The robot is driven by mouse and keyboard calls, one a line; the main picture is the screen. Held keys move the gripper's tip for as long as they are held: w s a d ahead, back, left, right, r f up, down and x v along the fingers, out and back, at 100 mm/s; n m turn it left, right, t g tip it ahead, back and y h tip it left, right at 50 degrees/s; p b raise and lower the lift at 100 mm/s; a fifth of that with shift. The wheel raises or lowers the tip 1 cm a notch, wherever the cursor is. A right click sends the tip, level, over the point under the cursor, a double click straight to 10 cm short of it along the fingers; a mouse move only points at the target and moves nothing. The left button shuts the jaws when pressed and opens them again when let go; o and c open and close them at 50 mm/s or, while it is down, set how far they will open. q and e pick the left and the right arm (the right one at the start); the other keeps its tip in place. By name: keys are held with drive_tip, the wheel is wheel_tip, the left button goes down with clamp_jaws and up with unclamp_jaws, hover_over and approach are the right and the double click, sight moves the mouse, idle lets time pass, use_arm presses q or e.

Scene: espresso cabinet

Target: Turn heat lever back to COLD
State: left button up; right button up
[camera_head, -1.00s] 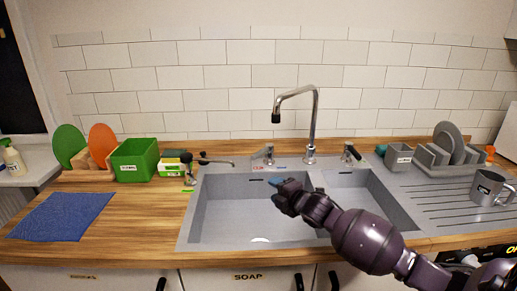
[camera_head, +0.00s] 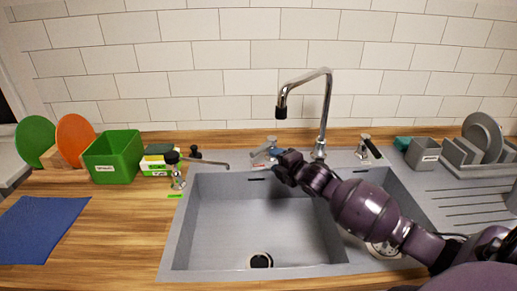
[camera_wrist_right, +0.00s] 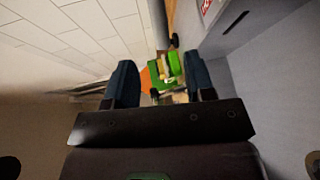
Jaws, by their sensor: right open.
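The heat lever (camera_head: 262,151) is a small chrome lever on the sink's back rim, left of the tall tap (camera_head: 325,110). My right gripper (camera_head: 276,158) is at this lever, over the back edge of the basin, and partly covers it. Whether it touches the lever cannot be told. In the right wrist view its two dark blue fingers (camera_wrist_right: 161,84) are spread apart, with no held thing visible between them. A red label (camera_wrist_right: 205,5) shows at the top right there. The lever's exact setting is not readable. My left gripper is out of view.
A second lever with a black handle (camera_head: 369,147) stands right of the tap. The large sink basin (camera_head: 255,215) lies below my arm. A green box (camera_head: 112,158), a soap dispenser (camera_head: 175,168) and a blue mat (camera_head: 40,228) are left. A plate rack (camera_head: 475,155) is right.

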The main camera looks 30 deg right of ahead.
sight(260, 152)
drive_tip(key=w, duration=0.3)
drive_tip(key=w+f, duration=0.1)
drive_tip(key=w, duration=0.2)
drive_tip(key=w+f+b, duration=0.1)
drive_tip(key=w, duration=0.3)
drive_tip(key=shift+a, duration=0.2)
drive_tip(key=shift+c, duration=0.3)
clamp_jaws()
